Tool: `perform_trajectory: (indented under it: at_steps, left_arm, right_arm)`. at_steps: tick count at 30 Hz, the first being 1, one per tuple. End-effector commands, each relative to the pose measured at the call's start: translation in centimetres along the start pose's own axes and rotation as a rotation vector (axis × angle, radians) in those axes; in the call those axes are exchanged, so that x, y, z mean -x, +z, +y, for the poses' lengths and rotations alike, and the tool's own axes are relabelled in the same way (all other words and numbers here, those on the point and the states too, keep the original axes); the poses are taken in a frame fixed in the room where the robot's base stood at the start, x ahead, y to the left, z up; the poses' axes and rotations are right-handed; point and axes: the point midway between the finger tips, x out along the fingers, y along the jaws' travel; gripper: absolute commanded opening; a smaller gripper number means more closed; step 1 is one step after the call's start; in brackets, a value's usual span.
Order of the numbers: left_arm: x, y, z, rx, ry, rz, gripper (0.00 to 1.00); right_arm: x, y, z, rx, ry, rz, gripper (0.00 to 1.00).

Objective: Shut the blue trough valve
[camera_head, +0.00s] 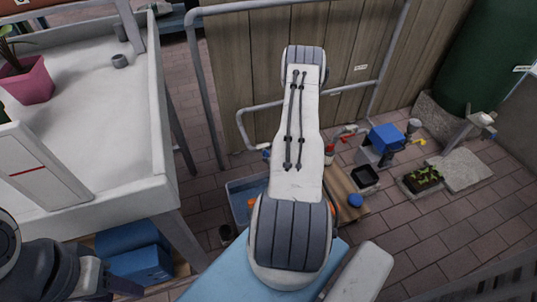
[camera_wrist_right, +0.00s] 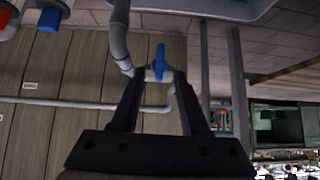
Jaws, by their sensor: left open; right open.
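A blue valve handle (camera_wrist_right: 160,62) on a grey pipe fitting stands between the fingertips of my open right gripper (camera_wrist_right: 160,75) in the right wrist view. I cannot tell whether either finger touches it. A small blue handle at a pipe end (camera_head: 266,154) also shows in the head view, just left of my right arm, above a blue trough (camera_head: 236,188). My right gripper is hidden behind that arm in the head view. My left gripper (camera_head: 118,284) is open and empty at the lower left, far from the valve.
A grey pipe (camera_head: 250,109) runs along the wooden fence (camera_head: 247,60). A white raised table (camera_head: 95,120) stands on the left, with blue bins (camera_head: 140,263) below. A blue box (camera_head: 387,138) and planter (camera_head: 423,178) stand right. Brick paving is open at the lower right.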

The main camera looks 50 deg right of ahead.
Motion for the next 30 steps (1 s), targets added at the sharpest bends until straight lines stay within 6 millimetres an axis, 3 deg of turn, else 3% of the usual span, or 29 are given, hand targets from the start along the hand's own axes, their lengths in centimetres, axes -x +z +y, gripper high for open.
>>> perform_trajectory:
  at_steps: [3, 8, 30]
  left_arm:
    - [0.9, -0.1, 0.1, 0.000, 0.000, 0.000, 0.50]
    - [1.2, -0.1, 0.1, 0.000, 0.000, 0.000, 0.50]
    - [1.2, -0.1, 0.1, 0.000, 0.000, 0.000, 0.50]
  right_arm:
    - [2.1, -0.2, 0.0, -0.002, 0.001, 0.000, 0.45]
    - [3.2, -0.1, 0.0, 0.000, 0.000, 0.000, 0.45]
    - [3.2, 0.0, -0.1, 0.001, -0.001, 0.001, 0.45]
